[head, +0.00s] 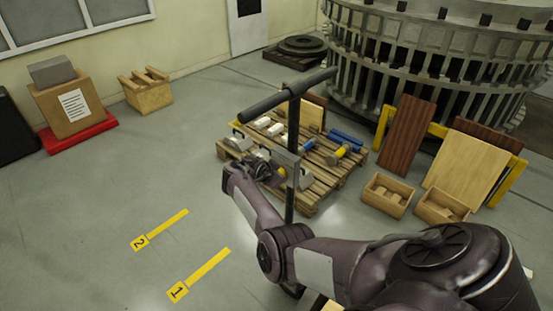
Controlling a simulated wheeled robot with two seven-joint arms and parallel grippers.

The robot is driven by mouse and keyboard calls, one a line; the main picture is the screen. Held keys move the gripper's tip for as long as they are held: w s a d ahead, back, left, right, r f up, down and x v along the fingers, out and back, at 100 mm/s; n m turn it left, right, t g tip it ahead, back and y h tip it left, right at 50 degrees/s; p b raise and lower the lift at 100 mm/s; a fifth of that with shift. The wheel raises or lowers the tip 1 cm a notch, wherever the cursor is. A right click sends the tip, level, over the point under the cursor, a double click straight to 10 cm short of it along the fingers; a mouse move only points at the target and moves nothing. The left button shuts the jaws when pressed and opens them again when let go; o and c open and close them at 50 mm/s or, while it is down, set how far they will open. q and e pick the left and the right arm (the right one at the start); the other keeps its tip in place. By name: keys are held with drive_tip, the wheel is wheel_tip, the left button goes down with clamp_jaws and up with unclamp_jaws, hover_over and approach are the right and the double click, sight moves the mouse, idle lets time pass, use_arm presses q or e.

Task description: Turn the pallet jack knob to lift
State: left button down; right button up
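The pallet jack (292,127) stands upright in the middle of the head view, with a dark T-shaped handlebar (285,95) on top. A grey control plate (284,157) sits on its post. The knob cannot be made out clearly; my gripper and the small scale obscure that spot. My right arm comes in from the lower right, and my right gripper (266,171) is beside the post, close to the plate's left and lower side. Whether it touches anything, or how far its fingers are apart, I cannot tell. My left gripper is not in view.
A wooden pallet (322,190) loaded with parts is behind the post. Open wooden boxes (386,195) and leaning boards (405,137) stand to the right, before a large round metal structure (440,70).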

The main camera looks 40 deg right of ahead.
drive_tip(key=shift+f, duration=0.1)
idle(0.3)
drive_tip(key=o, duration=1)
drive_tip(key=shift+v, duration=3.95)
